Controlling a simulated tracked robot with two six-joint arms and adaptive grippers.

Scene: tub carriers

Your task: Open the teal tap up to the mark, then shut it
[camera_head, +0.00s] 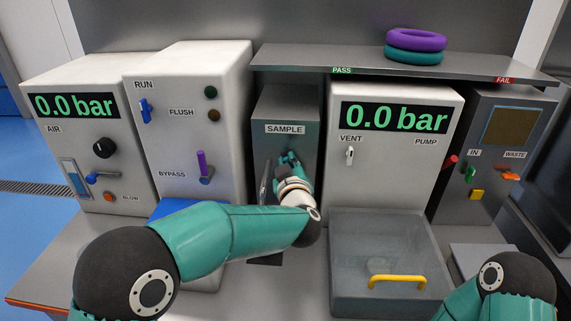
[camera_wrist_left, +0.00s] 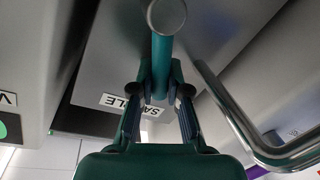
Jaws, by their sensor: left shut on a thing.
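The teal tap lever (camera_wrist_left: 161,62) runs down from a round grey end in the left wrist view, in front of the grey SAMPLE cabinet (camera_head: 270,112). My left gripper (camera_head: 290,159) is at the cabinet's front, below the SAMPLE label (camera_head: 285,129). In the left wrist view its two fingers (camera_wrist_left: 160,90) stand on either side of the lever and are shut on it. In the head view my gripper and wrist hide most of the tap. I cannot make out the mark. My right gripper is out of view; only part of my right arm shows at bottom right.
A curved metal rail (camera_wrist_left: 235,115) stands close beside my left gripper. Left is the RUN/FLUSH/BYPASS cabinet (camera_head: 225,75); right is the VENT/PUMP cabinet (camera_head: 400,160), with a clear box (camera_head: 345,285) in front. A shelf (camera_head: 300,58) with two rings (camera_head: 415,41) overhangs.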

